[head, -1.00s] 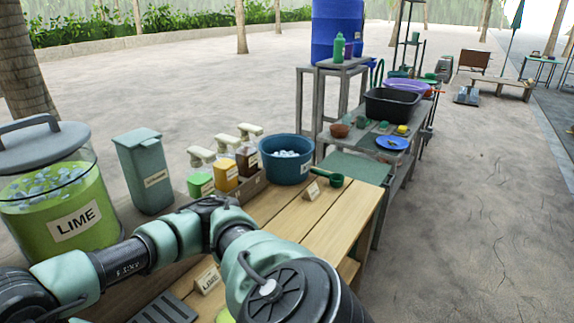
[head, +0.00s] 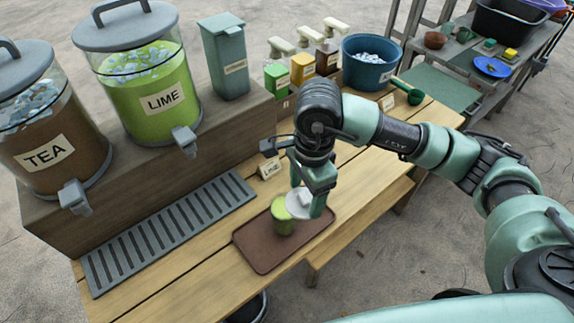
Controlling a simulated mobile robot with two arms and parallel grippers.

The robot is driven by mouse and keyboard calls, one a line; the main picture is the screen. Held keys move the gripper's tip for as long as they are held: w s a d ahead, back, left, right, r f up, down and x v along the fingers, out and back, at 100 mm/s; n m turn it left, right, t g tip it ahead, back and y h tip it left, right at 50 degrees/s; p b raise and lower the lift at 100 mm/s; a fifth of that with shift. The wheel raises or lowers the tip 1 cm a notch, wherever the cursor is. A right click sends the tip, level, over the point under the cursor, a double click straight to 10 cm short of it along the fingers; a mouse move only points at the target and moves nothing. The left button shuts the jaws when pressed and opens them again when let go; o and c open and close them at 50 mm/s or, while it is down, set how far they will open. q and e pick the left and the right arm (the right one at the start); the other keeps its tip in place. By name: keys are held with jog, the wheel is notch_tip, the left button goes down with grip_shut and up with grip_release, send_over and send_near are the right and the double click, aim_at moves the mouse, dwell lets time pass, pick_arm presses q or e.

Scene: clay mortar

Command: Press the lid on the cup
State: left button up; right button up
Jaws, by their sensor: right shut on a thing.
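The cup (head: 283,224) is clear and filled with green drink. It stands upright on a brown tray (head: 262,258) at the table's front. My right gripper (head: 309,203) comes down from above and is shut on the white lid (head: 298,206). The lid is beside the top of the cup, on its right, and overlaps the rim in the picture. I cannot tell whether the lid touches the cup. The gripper hides part of the lid. My left gripper is not in view.
Lime (head: 150,100) and tea (head: 52,130) dispensers stand on a wooden riser behind a grey drip grate (head: 170,232). A small lime sign (head: 270,168) is behind the tray. Pump bottles (head: 302,72), an ice tub (head: 370,62) and a green scoop (head: 408,92) are farther back.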

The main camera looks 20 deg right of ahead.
aim_at(294, 194)
jog(key=m+p, duration=0.1)
jog(key=m, duration=0.3)
jog(key=w+a+r+m+p, duration=0.1)
jog(key=m+p, duration=0.1)
jog(key=m, duration=0.2)
jog(key=w+m+p, duration=0.1)
jog(key=m, duration=0.3)
jog(key=shift+a+r, duration=0.2)
jog(key=shift+a, duration=0.15)
jog(key=shift+w+a+f+m+p, duration=0.4)
jog(key=shift+f+m, duration=0.75)
jog(key=shift+m, duration=2.45)
jog(key=shift+w+a+f+m+p, duration=0.4)
jog(key=shift+f+m, duration=0.75)
jog(key=shift+m, duration=2.45)
jog(key=shift+w+a+f+m+p, duration=0.25)
jog(key=shift+f+m+p, duration=0.6)
jog(key=shift+m, duration=2.75)
jog(key=shift+f+b, duration=0.3)
jog(key=shift+f, duration=0.1)
jog(key=o, duration=1.5)
jog(key=shift+r, duration=0.1)
